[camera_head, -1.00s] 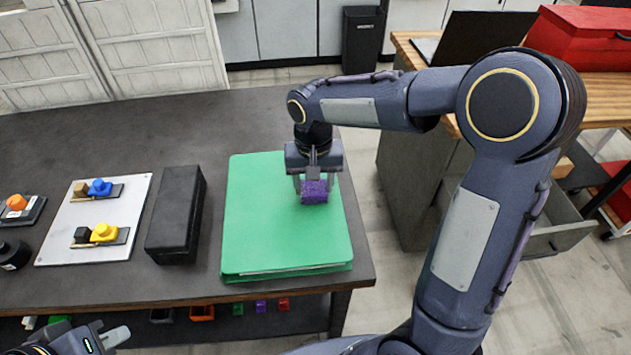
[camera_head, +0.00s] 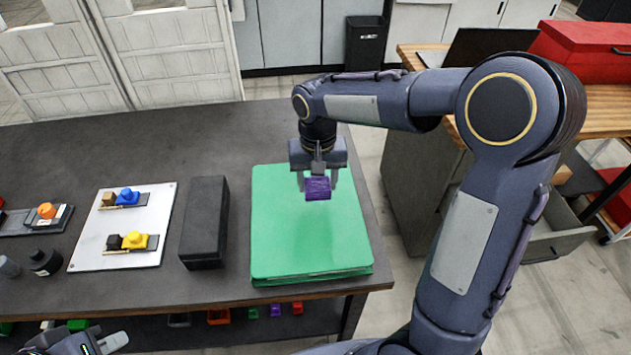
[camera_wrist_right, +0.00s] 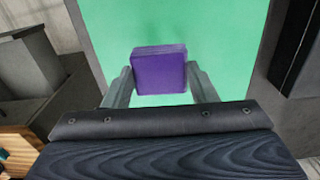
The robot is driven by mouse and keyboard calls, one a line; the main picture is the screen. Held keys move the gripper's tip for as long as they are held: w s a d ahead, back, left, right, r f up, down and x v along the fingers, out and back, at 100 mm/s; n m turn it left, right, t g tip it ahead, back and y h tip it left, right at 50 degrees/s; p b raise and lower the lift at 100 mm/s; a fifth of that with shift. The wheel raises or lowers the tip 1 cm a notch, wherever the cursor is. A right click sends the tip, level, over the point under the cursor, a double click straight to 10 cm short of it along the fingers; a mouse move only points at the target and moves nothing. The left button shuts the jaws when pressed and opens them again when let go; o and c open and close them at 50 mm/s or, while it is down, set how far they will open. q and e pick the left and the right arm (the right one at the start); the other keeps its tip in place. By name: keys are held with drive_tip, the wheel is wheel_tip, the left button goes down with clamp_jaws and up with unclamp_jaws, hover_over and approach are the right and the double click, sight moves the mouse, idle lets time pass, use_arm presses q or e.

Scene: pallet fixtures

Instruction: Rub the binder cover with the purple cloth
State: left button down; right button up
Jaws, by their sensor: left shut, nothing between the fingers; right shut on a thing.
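The green binder (camera_head: 305,240) lies flat and closed near the right end of the dark table. My right gripper (camera_head: 318,187) is shut on the purple cloth (camera_head: 317,190), a small block-like pad, over the upper middle of the binder cover. In the right wrist view the cloth (camera_wrist_right: 159,70) sits between both fingers, with the green cover (camera_wrist_right: 215,35) behind it. I cannot tell whether the cloth touches the cover. My left gripper (camera_head: 112,343) is low at the lower left, away from the binder, shut and empty.
A black box (camera_head: 204,222) stands just left of the binder. A white board (camera_head: 125,228) with blue and yellow pieces lies further left. The table's (camera_head: 150,150) back part is clear. A wooden bench (camera_head: 605,110) with a red case stands at the right.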

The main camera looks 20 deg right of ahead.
wheel_tip(320, 180, up, 2)
drive_tip(key=shift+d+p, duration=0.15)
drive_tip(key=shift+p, duration=0.45)
drive_tip(key=shift+r, duration=0.35)
